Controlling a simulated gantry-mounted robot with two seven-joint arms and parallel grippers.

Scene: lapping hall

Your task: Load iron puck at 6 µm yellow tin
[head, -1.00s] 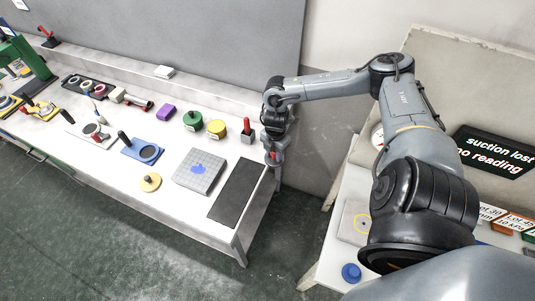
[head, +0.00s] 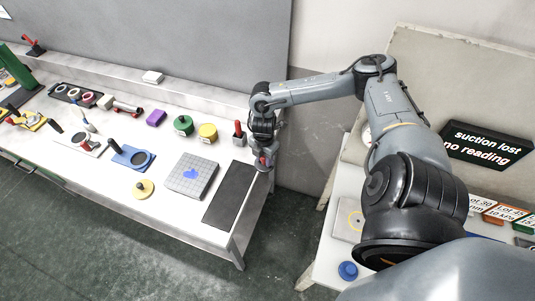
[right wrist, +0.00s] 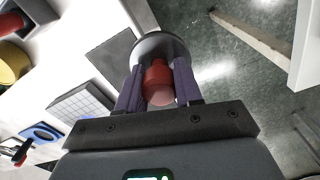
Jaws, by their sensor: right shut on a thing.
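My right gripper (head: 264,165) is at the right end of the long bench, beside the dark mat. In the right wrist view its jaws (right wrist: 159,88) are shut on the red knob of a grey disc, which looks like the iron puck (right wrist: 160,45). The jaws cover part of the knob. The yellow tin (head: 208,132) stands on the bench to the left of the gripper, between a green tin (head: 183,124) and a red-handled grey block (head: 239,138). The yellow tin is partly in the right wrist view (right wrist: 10,66). My left gripper is not in view.
A dark mat (head: 229,192), a gridded grey plate (head: 190,176) with a blue patch, a yellow disc (head: 143,189) and a blue ring holder (head: 120,155) lie on the bench. A purple block (head: 156,118) is farther back. A screen (head: 487,145) reads "suction lost, no reading".

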